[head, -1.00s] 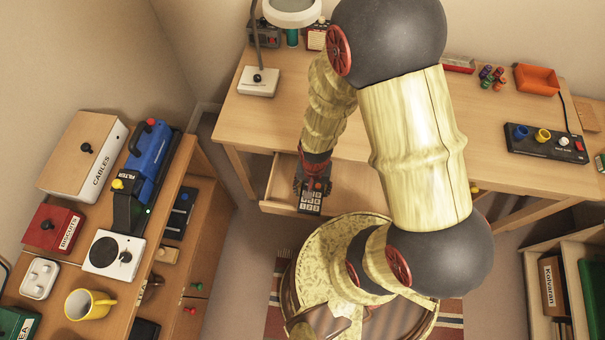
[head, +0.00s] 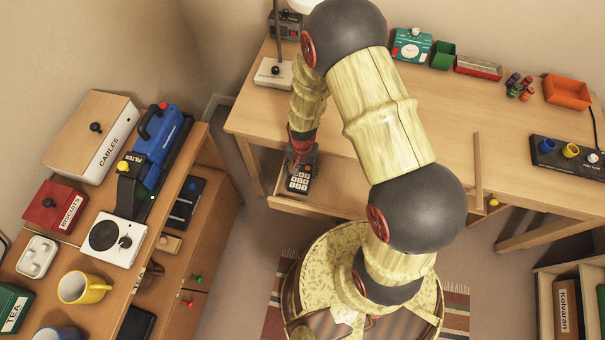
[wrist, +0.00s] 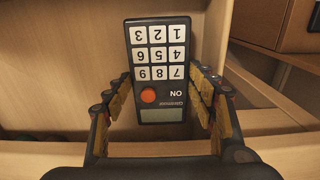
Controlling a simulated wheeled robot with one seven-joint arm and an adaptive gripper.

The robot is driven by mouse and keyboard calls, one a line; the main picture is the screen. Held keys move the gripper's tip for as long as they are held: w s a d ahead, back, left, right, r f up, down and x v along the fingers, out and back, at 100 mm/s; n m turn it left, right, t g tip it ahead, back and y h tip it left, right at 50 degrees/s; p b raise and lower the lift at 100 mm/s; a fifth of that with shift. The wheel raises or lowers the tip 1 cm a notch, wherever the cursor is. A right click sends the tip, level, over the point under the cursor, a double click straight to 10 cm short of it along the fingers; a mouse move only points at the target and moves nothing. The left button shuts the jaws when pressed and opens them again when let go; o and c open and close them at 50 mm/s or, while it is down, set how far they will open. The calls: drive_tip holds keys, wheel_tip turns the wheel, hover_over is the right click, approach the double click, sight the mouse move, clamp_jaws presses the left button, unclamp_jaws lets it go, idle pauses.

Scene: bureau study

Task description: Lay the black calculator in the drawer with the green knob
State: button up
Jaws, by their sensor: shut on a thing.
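My gripper (head: 300,160) is shut on the black calculator (head: 299,182), holding it by its sides between the padded fingers. In the wrist view the calculator (wrist: 157,60) shows white number keys, an orange button and a grey display toward me. It is over the open desk drawer (head: 275,200), left of the desk's middle; I cannot tell whether it touches the drawer floor. The open drawer's knob is hidden from view.
The desk top (head: 410,120) lies above the drawer, with a lamp base (head: 273,72) at its left end. A yellow knob (head: 493,202) shows under the desk at right. The left cabinet top holds a cables box (head: 88,145) and a yellow mug (head: 83,288).

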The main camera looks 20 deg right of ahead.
drive_tip(key=shift+s+f, duration=0.1)
drive_tip(key=shift+f, duration=0.9)
drive_tip(key=shift+f+b, duration=0.2)
drive_tip(key=shift+b, duration=0.1)
drive_tip(key=o, duration=1)
drive_tip(key=shift+r, duration=0.1)
